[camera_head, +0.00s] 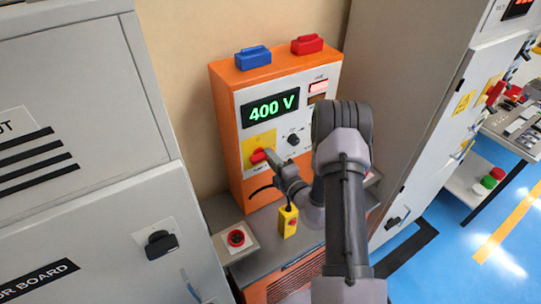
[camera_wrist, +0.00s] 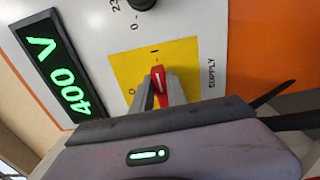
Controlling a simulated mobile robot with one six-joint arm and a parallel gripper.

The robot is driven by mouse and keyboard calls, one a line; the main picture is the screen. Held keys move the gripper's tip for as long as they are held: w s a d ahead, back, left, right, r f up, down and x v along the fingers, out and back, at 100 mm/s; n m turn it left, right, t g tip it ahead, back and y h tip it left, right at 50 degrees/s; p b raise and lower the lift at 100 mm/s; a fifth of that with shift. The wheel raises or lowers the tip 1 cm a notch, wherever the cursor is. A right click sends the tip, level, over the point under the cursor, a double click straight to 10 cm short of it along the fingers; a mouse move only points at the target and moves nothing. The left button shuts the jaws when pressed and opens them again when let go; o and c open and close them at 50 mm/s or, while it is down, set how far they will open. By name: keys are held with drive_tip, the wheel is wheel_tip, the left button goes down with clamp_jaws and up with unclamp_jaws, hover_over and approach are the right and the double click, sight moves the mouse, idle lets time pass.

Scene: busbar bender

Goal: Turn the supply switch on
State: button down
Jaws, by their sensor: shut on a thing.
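The supply switch is a red handle (camera_wrist: 159,82) on a yellow plate (camera_wrist: 185,62) marked 0 and I, with the word SUPPLY beside it. In the head view the red handle (camera_head: 258,157) sits low on the front of the orange cabinet (camera_head: 222,110). My gripper (camera_wrist: 158,88) is shut on the handle, one finger on each side. It also shows in the head view (camera_head: 270,158), at the switch. In the wrist view the handle's white line points roughly towards the I mark. Part of the handle is hidden by the fingers.
A green display (camera_head: 271,107) reads 400 V above the switch. A black knob (camera_head: 293,139) is to its right. Grey cabinets stand close on both sides.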

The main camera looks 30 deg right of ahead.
idle(0.6)
drive_tip(key=c, duration=1.3)
unclamp_jaws()
drive_tip(key=s, duration=0.5)
drive_tip(key=s+b, duration=0.1)
drive_tip(key=s, duration=0.5)
drive_tip(key=s+b, duration=0.1)
drive_tip(key=s, duration=0.5)
drive_tip(key=shift+s+d, duration=0.2)
drive_tip(key=shift+d, duration=0.05)
